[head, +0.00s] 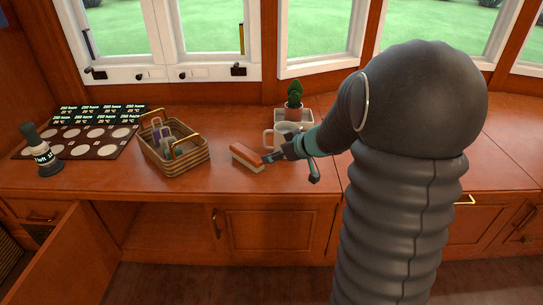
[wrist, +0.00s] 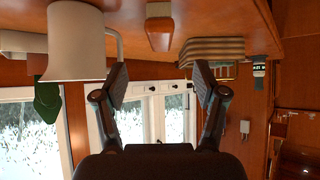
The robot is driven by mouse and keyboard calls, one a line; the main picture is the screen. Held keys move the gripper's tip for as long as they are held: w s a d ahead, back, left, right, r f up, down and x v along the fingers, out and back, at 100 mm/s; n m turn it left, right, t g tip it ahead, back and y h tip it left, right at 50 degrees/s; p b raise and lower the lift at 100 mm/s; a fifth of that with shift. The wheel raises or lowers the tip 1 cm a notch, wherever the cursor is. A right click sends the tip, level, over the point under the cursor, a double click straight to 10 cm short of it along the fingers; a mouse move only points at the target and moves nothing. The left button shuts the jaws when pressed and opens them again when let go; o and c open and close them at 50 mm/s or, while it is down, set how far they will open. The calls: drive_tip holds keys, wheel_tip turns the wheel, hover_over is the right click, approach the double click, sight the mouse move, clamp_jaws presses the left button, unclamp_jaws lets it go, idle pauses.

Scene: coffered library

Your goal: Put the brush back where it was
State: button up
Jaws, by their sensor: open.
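The brush (head: 248,158) has an orange-brown back and a pale underside. It lies on the wooden counter, between the wicker basket and the white mug. In the upside-down wrist view the brush (wrist: 159,30) is at the top middle, ahead of my fingers. My gripper (head: 290,168) is open and empty, just right of the brush in the head view. Its two spread fingers show in the wrist view (wrist: 160,80), with nothing between them. I cannot tell whether a finger touches the brush.
The basket (head: 183,168) holds several small items. A white mug (head: 270,139) and a potted cactus (head: 294,98) stand behind my gripper. A cabinet door (head: 70,255) hangs open below. The front counter strip is clear.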

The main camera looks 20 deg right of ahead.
wheel_tip(320, 180, up, 9)
drive_tip(key=s+d+m+t+h, duration=0.1)
drive_tip(key=d+m+t+h, duration=0.1)
drive_tip(key=t+h, duration=0.15)
drive_tip(key=s+d+r+m+g+h, duration=0.1)
drive_tip(key=s+r+m+h, duration=0.1)
drive_tip(key=s, duration=0.2)
drive_tip(key=s+r+m+g+h, duration=0.1)
drive_tip(key=s+r+h, duration=0.2)
drive_tip(key=s, duration=0.2)
drive_tip(key=s+a+f+g+y, duration=0.2)
drive_tip(key=s+a, duration=0.3)
drive_tip(key=s, duration=0.5)
drive_tip(key=s+a+f+g+y, duration=0.1)
drive_tip(key=s+a+f+g, duration=0.2)
drive_tip(key=s, duration=0.8)
drive_tip(key=shift+s+a+f+y, duration=0.25)
drive_tip(key=shift+a+y, duration=0.1)
drive_tip(key=shift+a, duration=0.9)
